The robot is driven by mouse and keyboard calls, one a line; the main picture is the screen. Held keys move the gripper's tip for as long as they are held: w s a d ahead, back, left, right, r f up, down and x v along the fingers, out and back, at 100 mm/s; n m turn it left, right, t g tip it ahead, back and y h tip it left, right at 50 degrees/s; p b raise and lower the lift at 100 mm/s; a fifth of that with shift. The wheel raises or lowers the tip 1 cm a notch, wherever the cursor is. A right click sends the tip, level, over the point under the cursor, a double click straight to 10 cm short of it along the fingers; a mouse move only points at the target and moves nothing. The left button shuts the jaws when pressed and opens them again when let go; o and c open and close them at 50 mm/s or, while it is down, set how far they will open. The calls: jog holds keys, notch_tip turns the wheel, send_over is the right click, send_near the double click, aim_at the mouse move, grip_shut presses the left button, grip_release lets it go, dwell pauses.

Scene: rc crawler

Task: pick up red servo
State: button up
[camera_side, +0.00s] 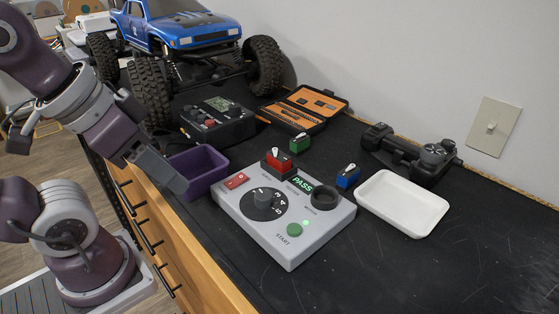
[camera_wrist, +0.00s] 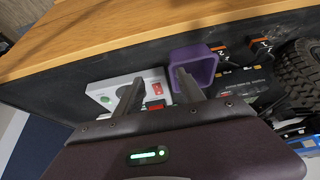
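The red servo (camera_side: 278,160) sits upright in a socket at the back edge of the grey tester box (camera_side: 270,226). In the wrist view the red servo (camera_wrist: 155,104) shows between my fingers, partly hidden by the gripper body. My gripper (camera_side: 178,184) is to the left of the tester, beside the purple bin, well apart from the servo. The wrist view shows my gripper (camera_wrist: 158,84) with its two fingers spread and nothing held between them.
A purple bin (camera_side: 198,170) stands left of the tester. Green (camera_side: 300,142) and blue (camera_side: 347,177) servos stand behind and right of it. A white tray (camera_side: 402,203), a controller (camera_side: 410,150), an orange tool case (camera_side: 303,108) and a blue crawler (camera_side: 185,30) surround them. The front right is clear.

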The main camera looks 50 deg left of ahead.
jog(key=w+a+r+n+g+h, duration=0.1)
jog(key=w+r+n+g+h, duration=0.2)
jog(key=w+n+h, duration=0.5)
jog(key=w+a+r+n+g+h, duration=0.1)
jog(key=w+r+n+g+h, duration=0.3)
jog(key=w+n, duration=0.65)
jog(key=t+h, duration=0.1)
jog(key=h, duration=0.1)
send_near(279, 162)
jog(key=shift+w+d+f+m, duration=0.15)
jog(key=shift+w+d+f, duration=0.1)
jog(key=shift+d, duration=0.35)
jog(key=shift+w+d+f+m, duration=0.1)
jog(key=shift+w+d+f, duration=0.1)
jog(key=shift+d, duration=0.4)
jog(key=x, duration=0.4)
jog(key=shift+d, duration=0.15)
jog(key=shift+d+f+y, duration=0.1)
jog(key=shift+y, duration=0.2)
jog(key=shift+c, duration=0.4)
